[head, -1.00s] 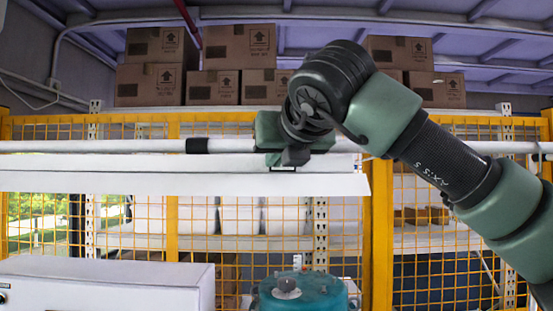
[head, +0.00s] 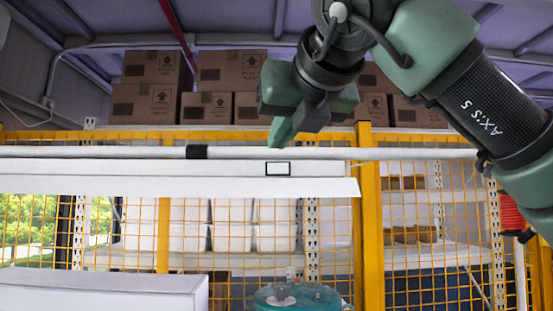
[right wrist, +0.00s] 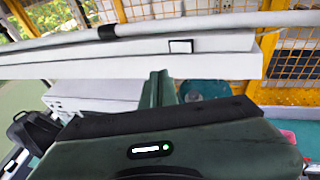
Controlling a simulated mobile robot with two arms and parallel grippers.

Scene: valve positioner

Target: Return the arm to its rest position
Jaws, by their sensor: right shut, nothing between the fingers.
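My right gripper (head: 281,130) is at the upper middle of the head view, in front of the white pipe and just above a small black-framed white label (head: 278,169). Its green fingers are together and hold nothing. In the right wrist view the shut fingers (right wrist: 158,88) point toward the white beam, and the label (right wrist: 181,46) is beyond them. The teal valve positioner (head: 297,298) is at the bottom middle of the head view, below and apart from the gripper. It also shows partly hidden behind the gripper in the right wrist view (right wrist: 206,90). My left gripper is not in view.
A white pipe (head: 100,152) and white beam (head: 120,184) run across in front of a yellow mesh fence (head: 370,240). A white cabinet (head: 100,294) is at lower left. Cardboard boxes (head: 230,70) sit on a shelf behind the fence.

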